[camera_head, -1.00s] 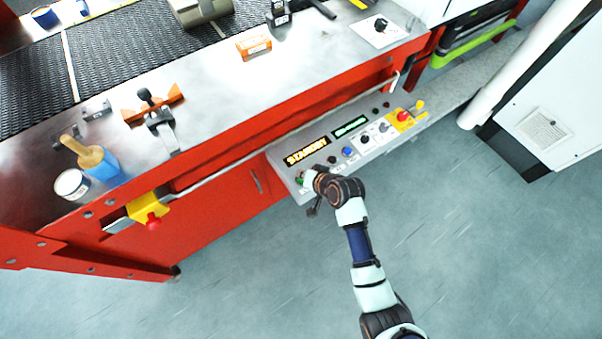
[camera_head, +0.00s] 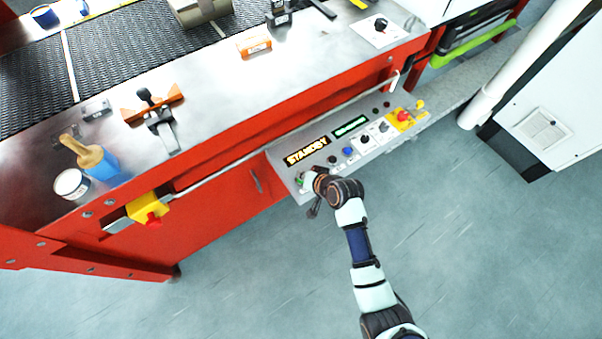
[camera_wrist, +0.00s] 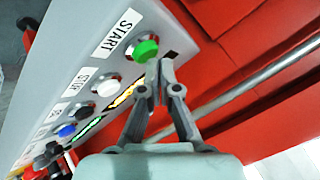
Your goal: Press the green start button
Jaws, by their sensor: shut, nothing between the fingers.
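The green start button (camera_wrist: 146,48) sits in a metal ring beside the START label (camera_wrist: 119,32) on the grey control panel (camera_wrist: 60,58). In the head view, a small part of the green button (camera_head: 299,182) shows at the panel's left end, next to my gripper. My gripper (camera_wrist: 161,66) is shut and empty in the wrist view. Its fingertips appear right beside the button's edge; I cannot tell whether they touch it. In the head view the fingertips are mostly hidden behind my wrist. The amber display (camera_head: 306,151) reads STANDBY.
A white button (camera_wrist: 107,86) beside the STOP label and a blue button (camera_wrist: 67,130) lie along the panel. A red emergency stop (camera_head: 403,116) on yellow is at its right end. A metal rail (camera_wrist: 225,98) runs along the red machine front. Floor in front is clear.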

